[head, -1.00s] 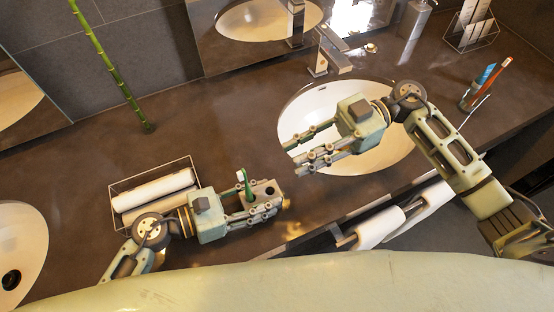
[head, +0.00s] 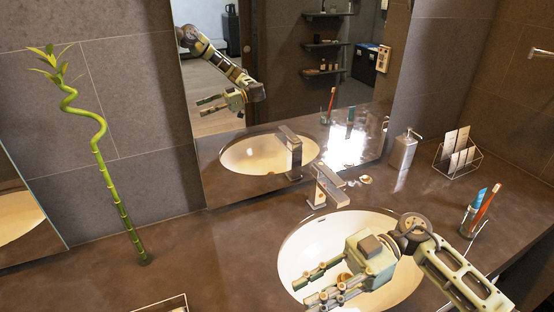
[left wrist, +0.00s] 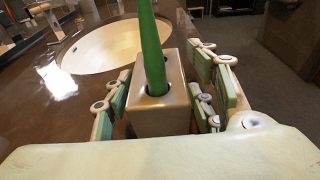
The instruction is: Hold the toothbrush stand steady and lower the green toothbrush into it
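The toothbrush stand (left wrist: 161,112) is a pale block with holes in its top, seen in the left wrist view. The green toothbrush (left wrist: 152,45) stands upright in one hole; its upper end is cut off by the frame. My left gripper (left wrist: 160,100) has its fingers on both sides of the stand and appears closed against it. The stand, the green toothbrush and my left gripper are outside the head view. My right gripper (head: 322,282) is open and empty over the sink, with a gap between its fingers.
The sink (head: 318,240) and faucet (head: 326,186) lie by my right gripper. A bamboo stalk (head: 122,213) rises at the left.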

